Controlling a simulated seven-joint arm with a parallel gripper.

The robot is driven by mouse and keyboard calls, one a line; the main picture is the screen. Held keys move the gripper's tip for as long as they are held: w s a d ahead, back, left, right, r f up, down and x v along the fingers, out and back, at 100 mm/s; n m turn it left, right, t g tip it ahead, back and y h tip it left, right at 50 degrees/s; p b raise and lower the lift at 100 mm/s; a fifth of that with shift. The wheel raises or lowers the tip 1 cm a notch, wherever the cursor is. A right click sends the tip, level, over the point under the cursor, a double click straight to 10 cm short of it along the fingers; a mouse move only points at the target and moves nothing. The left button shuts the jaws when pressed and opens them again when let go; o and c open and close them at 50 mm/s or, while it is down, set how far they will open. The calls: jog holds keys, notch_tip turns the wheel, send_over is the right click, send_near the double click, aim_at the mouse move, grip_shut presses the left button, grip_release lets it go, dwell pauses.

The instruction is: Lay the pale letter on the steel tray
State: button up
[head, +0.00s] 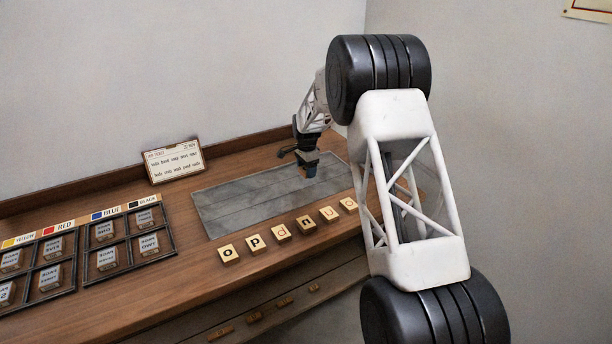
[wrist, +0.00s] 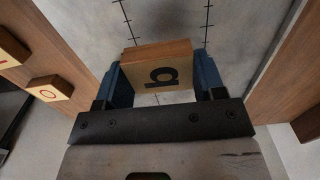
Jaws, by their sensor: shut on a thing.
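The steel tray (head: 235,205) is a flat grey plate on the wooden bench; its grey surface with dark tick marks also shows in the wrist view (wrist: 165,22). My gripper (head: 310,172) is over the tray's right part, fingers pointing down. In the wrist view its blue fingers (wrist: 162,80) are shut on a wooden tile (wrist: 150,78) bearing a dark letter, turned sideways. I cannot tell whether the held tile touches the tray.
A row of letter tiles (head: 255,243) lies along the tray's front edge. A compartment rack (head: 108,246) with small blocks and colour labels stands at left. A framed text card (head: 174,160) leans behind the tray. The tray's left and middle are clear.

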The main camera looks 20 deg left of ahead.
jog(key=shift+w+a+f, duration=0.1)
jog(key=shift+w+a, duration=0.15)
jog(key=shift+w, duration=0.35)
jog(key=shift+f, duration=0.1)
jog(key=shift+f, duration=1.65)
jog(key=shift+f, duration=0.1)
jog(key=o, duration=0.9)
notch_tip(320, 180, up, 12)
jog(key=shift+r, duration=0.15)
